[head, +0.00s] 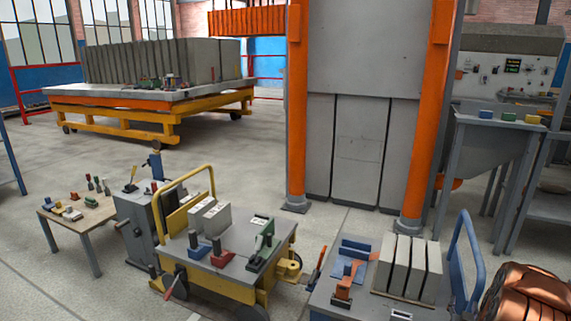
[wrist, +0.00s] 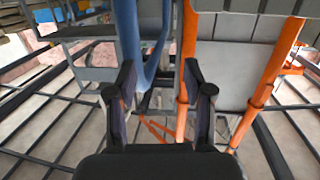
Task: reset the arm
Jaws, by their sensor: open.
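My gripper (wrist: 160,100) shows in the wrist view with its two dark fingers well apart. It is open and nothing is between the fingers. A blue bent tube (wrist: 128,35) and an orange post (wrist: 188,60) lie beyond the fingertips; I cannot tell how far off they are. My gripper and arm do not show in the head view.
In the head view a yellow cart (head: 205,285) stands front centre, with a small table (head: 85,215) to its left. A grey bench (head: 330,299) with upright slabs (head: 409,268) is at front right. Orange posts (head: 297,110) frame the tall grey panel (head: 362,60). Open floor (head: 230,165) lies behind the cart.

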